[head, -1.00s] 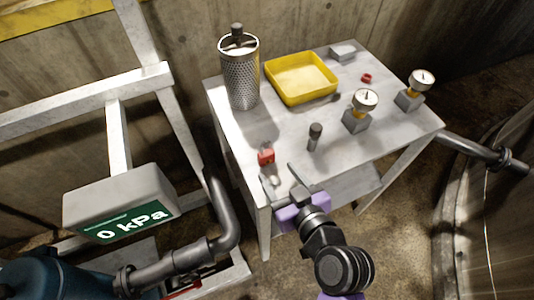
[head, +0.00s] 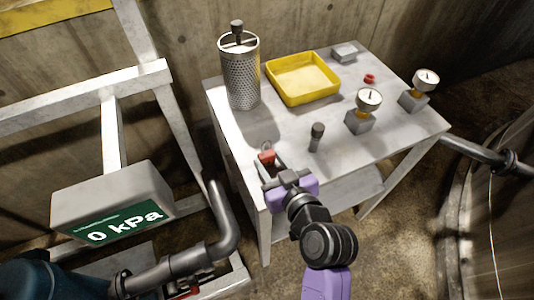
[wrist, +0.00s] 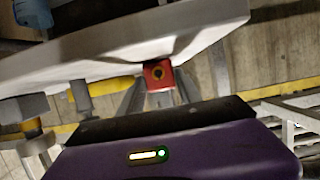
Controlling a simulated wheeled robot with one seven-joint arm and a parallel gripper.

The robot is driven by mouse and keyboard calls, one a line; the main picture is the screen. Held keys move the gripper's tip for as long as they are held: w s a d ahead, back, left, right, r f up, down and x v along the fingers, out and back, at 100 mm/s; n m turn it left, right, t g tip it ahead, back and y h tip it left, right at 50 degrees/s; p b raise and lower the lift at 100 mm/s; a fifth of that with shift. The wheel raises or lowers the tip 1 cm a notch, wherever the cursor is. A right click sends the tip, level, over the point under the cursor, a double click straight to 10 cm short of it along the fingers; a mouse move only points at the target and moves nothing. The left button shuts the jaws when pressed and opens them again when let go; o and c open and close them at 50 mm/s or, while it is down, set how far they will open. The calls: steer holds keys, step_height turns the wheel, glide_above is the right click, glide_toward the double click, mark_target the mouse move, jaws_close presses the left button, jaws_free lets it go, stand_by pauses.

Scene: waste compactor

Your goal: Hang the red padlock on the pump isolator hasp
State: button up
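The red padlock (head: 267,157) is at the near left edge of the grey table, with its metal shackle pointing away from me. In the wrist view the padlock (wrist: 158,75) shows its red face and a dark round keyhole mark. My gripper (head: 272,168) reaches the table edge, with one finger on each side of the padlock body. In the wrist view the two fingers flank it closely, but I cannot tell whether they press on it. I cannot make out the pump isolator hasp in either view.
The table (head: 230,140) also holds a perforated metal canister (head: 242,80), a yellow tray (head: 303,80), a dark upright cylinder (head: 316,137), gauges on blocks and a small red ring (head: 369,78). A grey pipe (head: 222,215) and a 0 kPa display box (head: 112,205) stand at left.

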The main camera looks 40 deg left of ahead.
steer(key=c, duration=0.6)
steer(key=shift+r+p, duration=1.95)
steer(key=shift+r, duration=0.65)
steer(key=shift+d+f, duration=0.1)
steer(key=shift+d, duration=0.05)
